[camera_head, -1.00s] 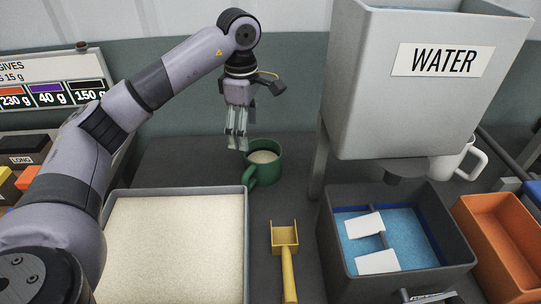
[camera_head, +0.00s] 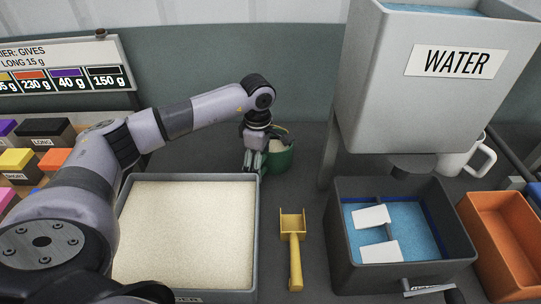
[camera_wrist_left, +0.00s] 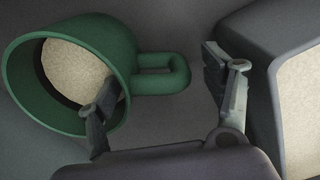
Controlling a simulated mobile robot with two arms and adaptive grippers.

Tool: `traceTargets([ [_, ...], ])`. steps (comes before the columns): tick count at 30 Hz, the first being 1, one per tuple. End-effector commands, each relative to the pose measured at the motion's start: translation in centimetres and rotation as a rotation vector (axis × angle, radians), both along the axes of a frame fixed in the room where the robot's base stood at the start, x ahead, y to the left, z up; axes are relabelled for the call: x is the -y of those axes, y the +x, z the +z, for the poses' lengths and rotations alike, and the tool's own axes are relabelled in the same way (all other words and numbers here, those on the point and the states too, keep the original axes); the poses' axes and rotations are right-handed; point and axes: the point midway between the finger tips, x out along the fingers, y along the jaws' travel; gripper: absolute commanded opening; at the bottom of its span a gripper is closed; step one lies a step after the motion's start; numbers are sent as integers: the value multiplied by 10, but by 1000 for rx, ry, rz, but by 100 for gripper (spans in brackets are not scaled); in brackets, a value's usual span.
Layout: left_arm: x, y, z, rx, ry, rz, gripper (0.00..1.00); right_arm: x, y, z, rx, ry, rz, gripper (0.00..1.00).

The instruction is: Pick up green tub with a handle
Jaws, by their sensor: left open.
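The green tub (camera_head: 283,158) stands on the dark bench behind the tray of pale grains, partly hidden by my left gripper (camera_head: 255,162) in the head view. In the left wrist view the tub (camera_wrist_left: 118,48) lies at the upper left, with pale grains inside and its loop handle (camera_wrist_left: 178,72) pointing right. My left gripper (camera_wrist_left: 165,95) is open. One finger overlaps the tub's rim in the picture and the other is beyond the handle's end, so the handle lies between them. I cannot tell whether a finger touches the tub. My right gripper is not seen.
A grey tray of pale grains (camera_head: 124,230) stands close in front of the tub. A yellow scoop (camera_head: 293,250) lies right of it. A dark basin (camera_head: 340,230) with blue contents, under the WATER hopper (camera_head: 400,110), and an orange bin (camera_head: 500,235) are further right.

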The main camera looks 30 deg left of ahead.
Motion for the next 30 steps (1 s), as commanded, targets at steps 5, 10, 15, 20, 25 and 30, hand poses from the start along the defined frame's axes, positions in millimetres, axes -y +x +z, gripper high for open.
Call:
traceTargets([
  [5,0,0,-19,-1,0,2,74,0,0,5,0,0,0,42],
  [10,0,0,-23,1,-1,1,74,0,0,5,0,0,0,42],
  [15,0,0,-22,1,-1,1,68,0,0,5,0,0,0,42],
  [20,0,0,-22,1,0,1,58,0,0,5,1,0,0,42],
  [25,0,0,-22,1,0,1,46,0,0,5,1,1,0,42],
  [30,0,0,-22,1,0,1,35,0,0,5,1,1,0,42],
])
